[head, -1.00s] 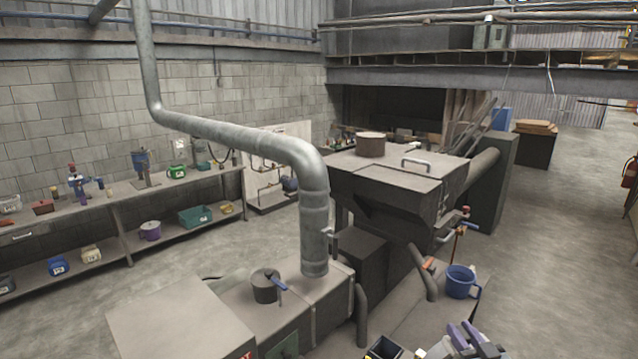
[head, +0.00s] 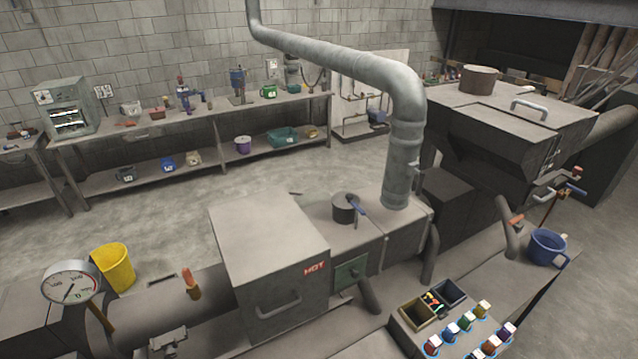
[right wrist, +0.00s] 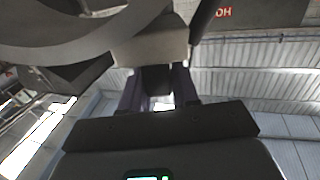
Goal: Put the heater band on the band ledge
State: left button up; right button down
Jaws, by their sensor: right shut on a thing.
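In the right wrist view my right gripper (right wrist: 158,78) is shut on the pale block of a curved grey band, which I take to be the heater band (right wrist: 65,48). The band arcs across the upper left, close to the camera, and is cut off by the picture's edge. The purple fingers lie on both sides of the block. In the head view neither gripper shows. I cannot tell which surface is the band ledge.
A box marked HOT (head: 270,262) stands in the front middle, beside a grey vertical pipe (head: 402,150). A dial gauge (head: 72,283) and yellow bucket (head: 113,268) are at lower left. A tray of small coloured jars (head: 400,322) and a blue mug (head: 547,249) are at right.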

jog(key=a, duration=0.1)
jog(key=a+m+h, duration=0.1)
jog(key=a+h, duration=0.1)
jog(key=a, duration=0.1)
jog(key=shift+r, duration=0.25)
jog(key=shift+w+a+r+m+h, duration=0.1)
jog(key=shift+a+m+h, duration=0.2)
jog(key=shift+a, duration=0.2)
